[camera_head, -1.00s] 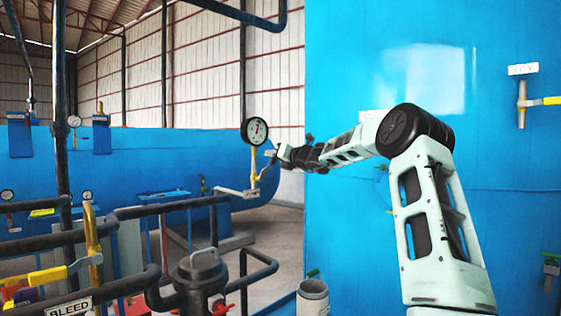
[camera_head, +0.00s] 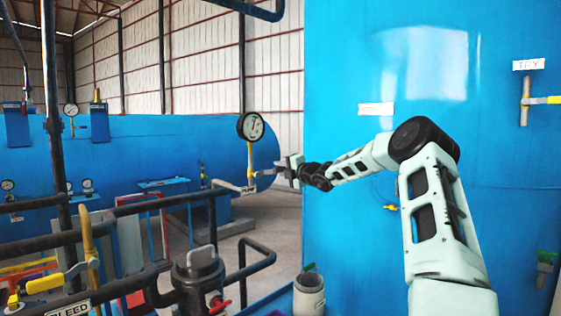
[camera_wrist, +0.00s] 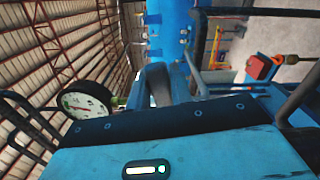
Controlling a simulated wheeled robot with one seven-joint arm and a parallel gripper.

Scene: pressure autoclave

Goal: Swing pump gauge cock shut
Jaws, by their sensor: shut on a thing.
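The pump gauge (camera_head: 251,126) is a round white dial with a dark rim, on a yellow stem at the middle of the head view. It also shows at the left of the wrist view (camera_wrist: 84,104), turned on its side. The gauge cock (camera_head: 249,187) sits at the foot of the stem, at the end of a pale pipe. Its small lever (camera_head: 265,173) points right, toward my gripper (camera_head: 279,170). My gripper is shut on the lever, just right of the stem. The fingertips and the exact grip are too small to make out, and the wrist view hides them.
Black pipes (camera_head: 150,205) and a dark pump body (camera_head: 198,275) with a red handle stand below and left. A tall blue wall (camera_head: 340,60) rises close on the right, behind my arm. A large blue vessel (camera_head: 150,150) lies behind the gauge.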

